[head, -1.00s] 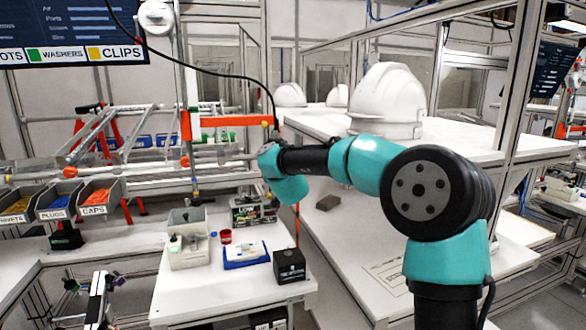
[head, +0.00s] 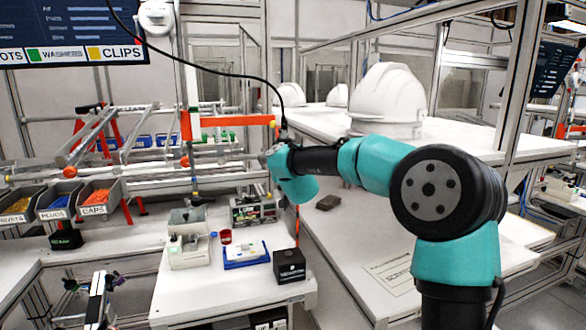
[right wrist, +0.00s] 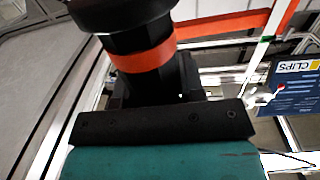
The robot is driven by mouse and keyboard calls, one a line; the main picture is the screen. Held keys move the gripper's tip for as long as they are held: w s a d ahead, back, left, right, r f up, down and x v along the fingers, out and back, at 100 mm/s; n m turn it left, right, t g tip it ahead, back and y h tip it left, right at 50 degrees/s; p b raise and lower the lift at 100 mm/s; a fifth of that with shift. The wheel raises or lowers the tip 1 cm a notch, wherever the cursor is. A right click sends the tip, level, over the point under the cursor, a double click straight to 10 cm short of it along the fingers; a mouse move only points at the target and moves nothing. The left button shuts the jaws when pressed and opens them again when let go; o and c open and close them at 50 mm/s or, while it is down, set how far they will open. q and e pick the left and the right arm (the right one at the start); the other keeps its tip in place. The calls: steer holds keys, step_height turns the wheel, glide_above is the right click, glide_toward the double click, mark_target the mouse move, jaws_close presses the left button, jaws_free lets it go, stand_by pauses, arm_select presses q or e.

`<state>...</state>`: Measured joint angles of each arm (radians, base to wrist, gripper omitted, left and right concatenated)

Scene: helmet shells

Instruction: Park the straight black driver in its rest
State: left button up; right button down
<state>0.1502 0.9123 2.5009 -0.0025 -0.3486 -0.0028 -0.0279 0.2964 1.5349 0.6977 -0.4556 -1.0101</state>
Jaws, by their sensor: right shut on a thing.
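The straight black driver (head: 284,131) hangs at the end of a black cable, beside the right end of the orange bar. In the right wrist view it shows close up as a thick black body with an orange band (right wrist: 142,57). My right gripper (right wrist: 165,90) is shut on it, and the driver stands roughly upright. In the head view the teal wrist of my right arm hides most of the jaws and the driver's lower part. I cannot tell which fixture is the driver's rest. My left gripper is not in view.
The orange bar (head: 236,121) runs across the rack just left of the driver. Helmet shells (head: 388,101) stand on the shelf behind my arm.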

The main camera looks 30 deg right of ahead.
steer(key=d, duration=0.1)
steer(key=w+d, duration=0.1)
steer(key=d, duration=0.1)
steer(key=w+d, duration=0.1)
steer(key=shift+d, duration=0.15)
stand_by(0.4)
steer(key=c, duration=0.6)
jaws_free()
steer(key=shift+c, duration=0.2)
steer(key=shift+o, duration=0.4)
steer(key=shift+f, duration=0.1)
steer(key=o, duration=0.6)
steer(key=shift+c, duration=0.2)
steer(key=v, duration=1.1)
